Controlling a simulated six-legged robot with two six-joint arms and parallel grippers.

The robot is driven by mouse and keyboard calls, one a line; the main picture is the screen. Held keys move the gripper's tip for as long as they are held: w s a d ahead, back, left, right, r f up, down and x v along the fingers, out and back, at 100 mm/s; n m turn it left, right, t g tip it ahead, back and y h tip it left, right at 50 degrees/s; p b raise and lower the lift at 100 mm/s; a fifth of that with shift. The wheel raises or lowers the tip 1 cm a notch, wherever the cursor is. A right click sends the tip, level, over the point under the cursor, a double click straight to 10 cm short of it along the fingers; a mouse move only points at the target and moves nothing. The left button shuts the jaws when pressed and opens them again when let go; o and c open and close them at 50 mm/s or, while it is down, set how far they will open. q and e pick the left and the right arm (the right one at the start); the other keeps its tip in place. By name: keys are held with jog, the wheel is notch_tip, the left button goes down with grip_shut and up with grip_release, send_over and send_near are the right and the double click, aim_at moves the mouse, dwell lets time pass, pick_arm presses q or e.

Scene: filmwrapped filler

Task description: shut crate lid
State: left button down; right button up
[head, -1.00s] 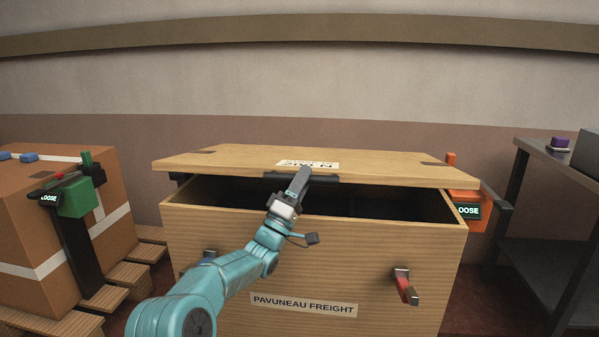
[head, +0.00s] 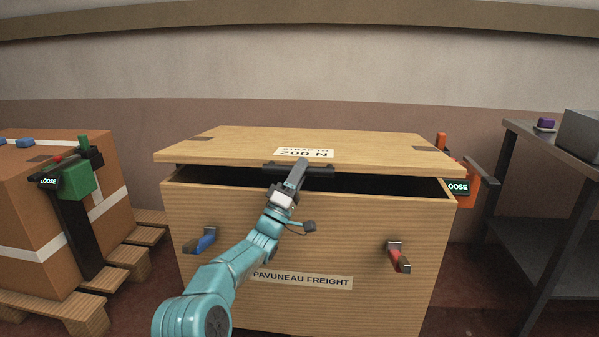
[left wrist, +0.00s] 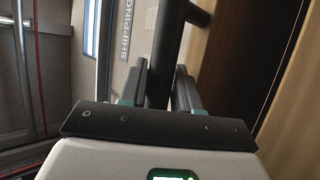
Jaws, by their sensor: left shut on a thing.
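The wooden crate (head: 320,225) stands in the middle of the head view, with a "PAVUNEAU FREIGHT" label on its front. Its lid (head: 350,147) is partly lowered, with a dark gap under its front edge. My left gripper (head: 300,168) is shut on the black bar handle (head: 318,171) at the lid's front edge. In the left wrist view the dark handle (left wrist: 161,60) runs between the two fingers. A blue-handled latch (head: 206,240) and a red-handled latch (head: 398,258) are on the crate's front. My right gripper is not in view.
A strapped brown carton (head: 30,210) on a pallet stands left, with a green device (head: 78,186) reading "LOOSE". An orange device (head: 466,186) stands behind the crate's right side. A dark metal table (head: 560,150) is at the right.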

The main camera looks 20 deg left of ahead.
pick_arm(q)
jog(key=c, duration=0.9)
grip_release()
jog(key=shift+w+f, duration=0.15)
jog(key=p+v, duration=0.2)
jog(key=v, duration=1.4)
jog(key=shift+s, duration=0.25)
